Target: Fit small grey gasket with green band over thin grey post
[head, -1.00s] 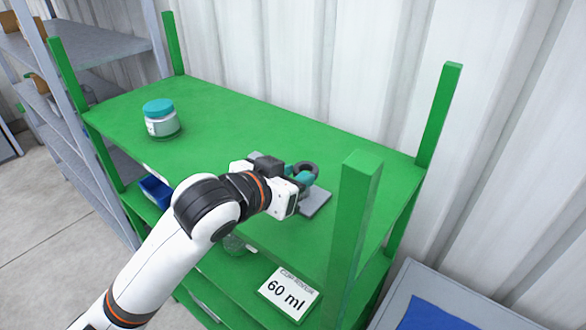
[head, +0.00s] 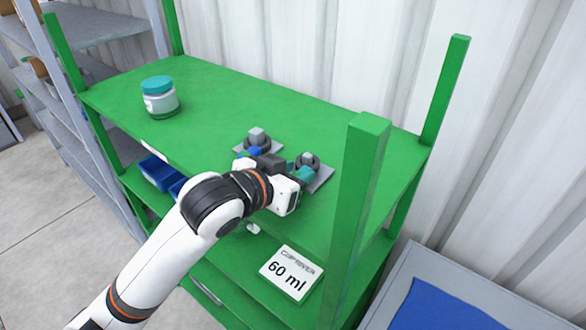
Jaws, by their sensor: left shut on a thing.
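The small grey gasket is a dark ring (head: 304,166) with a teal-green band (head: 306,174), at the tip of my left gripper (head: 290,170). The gripper is shut on it. A grey post (head: 308,158) shows within the ring, and the ring looks to be around it; how far down it sits I cannot tell. The post stands on a grey plate (head: 322,178) on the green shelf. A second grey post (head: 257,136) with a dark round base stands to the left, with a blue part (head: 254,151) before it. My gripper hides part of the plate between. My right gripper is out of view.
A teal-lidded jar (head: 159,97) stands at the left of the green shelf top (head: 215,105). A green upright (head: 355,200) rises close to the right of the plate. A "60 ml" card (head: 291,272) and blue bins (head: 160,172) are lower down.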

